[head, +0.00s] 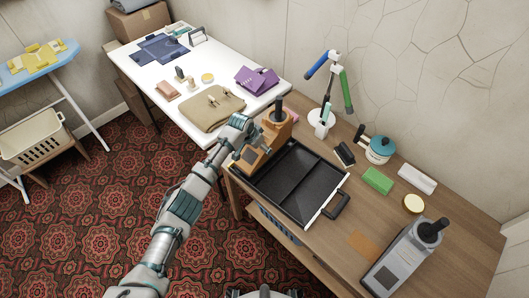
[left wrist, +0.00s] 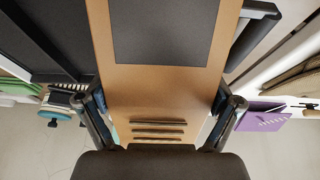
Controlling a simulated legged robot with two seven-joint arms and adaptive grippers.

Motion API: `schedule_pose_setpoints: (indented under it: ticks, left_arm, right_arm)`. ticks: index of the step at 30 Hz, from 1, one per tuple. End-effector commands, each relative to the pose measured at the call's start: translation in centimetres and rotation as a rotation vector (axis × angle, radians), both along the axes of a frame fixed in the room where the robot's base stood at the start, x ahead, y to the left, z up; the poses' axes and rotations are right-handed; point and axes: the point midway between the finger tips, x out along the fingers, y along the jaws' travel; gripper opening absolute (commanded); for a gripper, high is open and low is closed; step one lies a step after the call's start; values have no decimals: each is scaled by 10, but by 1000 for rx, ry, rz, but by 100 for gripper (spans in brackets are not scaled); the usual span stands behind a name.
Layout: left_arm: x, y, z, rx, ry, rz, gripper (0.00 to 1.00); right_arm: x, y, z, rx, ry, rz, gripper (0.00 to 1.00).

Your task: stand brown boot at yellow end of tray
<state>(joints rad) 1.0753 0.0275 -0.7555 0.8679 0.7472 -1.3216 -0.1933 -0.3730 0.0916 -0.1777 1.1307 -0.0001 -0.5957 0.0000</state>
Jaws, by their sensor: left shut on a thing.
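The brown boot (head: 270,138), a tan upright body with a dark panel and a black top, is at the far left end of the black tray (head: 318,213). My left gripper (head: 246,147) is shut on it from the left. In the left wrist view the boot (left wrist: 155,85) fills the space between the two fingers (left wrist: 165,112), with its dark panel and slots showing. The boot looks near upright; I cannot tell whether its base touches the table or tray. The tray has a divider and a handle at its near right. My right gripper is out of view.
A similar grey boot (head: 398,262) stands at the near right. A white table (head: 222,77) with folded cloth (head: 212,106) adjoins on the left.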

Motion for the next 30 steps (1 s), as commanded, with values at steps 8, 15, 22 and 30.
schedule_pose_setpoints:
  ticks: [8,15,22,30]
  left_arm:
    - [0,0,1,-1,-1,0,94]
    - [0,0,0,-1,-1,0,100]
    - [-1,2,6,-1,0,1,100]
    - [-16,17,56,0,-4,0,100]
  right_arm:
    - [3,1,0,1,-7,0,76]
    - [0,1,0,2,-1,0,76]
    - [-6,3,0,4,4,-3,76]
    - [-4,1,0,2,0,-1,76]
